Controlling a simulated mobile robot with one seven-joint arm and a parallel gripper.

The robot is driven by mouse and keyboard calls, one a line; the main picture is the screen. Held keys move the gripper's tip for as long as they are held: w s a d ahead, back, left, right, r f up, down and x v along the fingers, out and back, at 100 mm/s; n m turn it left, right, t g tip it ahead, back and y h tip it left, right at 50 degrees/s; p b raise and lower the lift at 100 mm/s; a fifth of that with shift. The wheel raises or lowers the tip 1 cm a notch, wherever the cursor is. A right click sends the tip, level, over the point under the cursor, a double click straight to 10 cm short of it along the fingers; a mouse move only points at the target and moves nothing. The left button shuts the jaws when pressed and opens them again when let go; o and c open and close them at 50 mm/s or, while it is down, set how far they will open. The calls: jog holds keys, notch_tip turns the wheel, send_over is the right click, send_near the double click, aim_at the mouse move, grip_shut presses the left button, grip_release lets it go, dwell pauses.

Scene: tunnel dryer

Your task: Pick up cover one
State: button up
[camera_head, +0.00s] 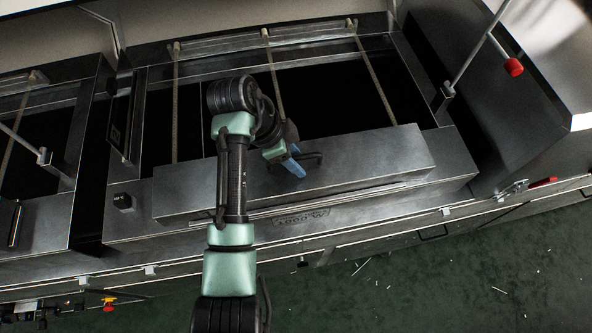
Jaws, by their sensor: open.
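A long grey steel box-shaped piece (380,160), which looks like the cover, lies along the front edge of the dryer's open frame. No label on it can be read, so I cannot tell if it is cover one. My gripper (298,166) is over the middle of this piece, at its back edge, and is open. A blue part and a dark bar show at the gripper's end. I cannot tell whether the dark bar is a finger or a handle on the cover. My arm hides part of the piece's left half.
Behind the piece is a dark opening (335,95) crossed by thin chains or rails. A rod with a red knob (513,67) stands at the right. A second open bay (35,120) is at the left. Green floor (440,285) with scattered bits lies in front.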

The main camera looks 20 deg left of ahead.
jog(key=shift+f, duration=0.25)
dwell(0.3)
grip_shut()
jog(key=shift+r, duration=0.1)
dwell(1.3)
